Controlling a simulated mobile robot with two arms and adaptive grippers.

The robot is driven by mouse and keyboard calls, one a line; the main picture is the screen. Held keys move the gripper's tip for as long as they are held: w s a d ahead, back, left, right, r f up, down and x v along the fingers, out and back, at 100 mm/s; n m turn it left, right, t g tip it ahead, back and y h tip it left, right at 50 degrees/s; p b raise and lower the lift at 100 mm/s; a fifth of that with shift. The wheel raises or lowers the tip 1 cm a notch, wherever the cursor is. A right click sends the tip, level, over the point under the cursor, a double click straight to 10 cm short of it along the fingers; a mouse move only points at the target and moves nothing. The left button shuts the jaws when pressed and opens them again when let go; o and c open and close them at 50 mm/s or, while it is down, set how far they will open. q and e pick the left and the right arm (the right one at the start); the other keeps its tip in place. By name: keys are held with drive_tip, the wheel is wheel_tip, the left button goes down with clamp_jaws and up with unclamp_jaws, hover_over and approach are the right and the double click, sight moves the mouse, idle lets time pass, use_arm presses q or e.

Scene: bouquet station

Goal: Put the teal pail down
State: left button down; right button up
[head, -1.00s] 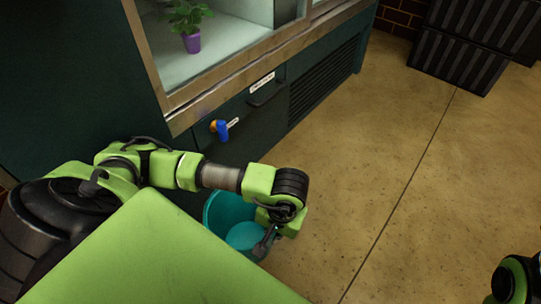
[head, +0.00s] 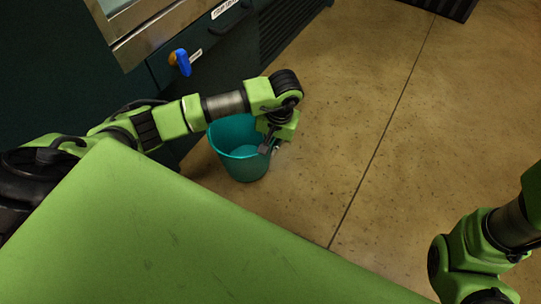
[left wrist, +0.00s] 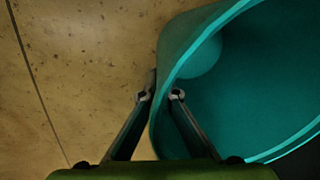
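The teal pail (head: 238,165) is upright below my left forearm, beside the dark cabinet. It also shows in the left wrist view (left wrist: 270,75), with its open mouth toward the camera and a paler round patch inside. My left gripper (head: 270,147) is at the pail's right rim. In the left wrist view one finger of this gripper (left wrist: 160,96) is outside the wall and the other inside, close against it, so it is shut on the rim. Whether the pail's base touches the floor I cannot tell. My right arm shows at the lower right; its gripper is out of view.
The dark cabinet (head: 226,48) with a blue handle (head: 183,62) and a vent stands behind and left of the pail. Bare speckled floor (head: 340,110) lies open to the right. A dark ribbed crate (head: 445,8) is at the far top edge.

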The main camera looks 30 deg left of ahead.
use_arm(q)
wheel_tip(320, 180, down, 3)
drive_tip(key=shift+f+b, duration=0.1)
drive_tip(key=shift+b, duration=1.1)
drive_tip(key=c, duration=2.7)
unclamp_jaws()
drive_tip(key=shift+f, duration=0.1)
drive_tip(key=o, duration=0.4)
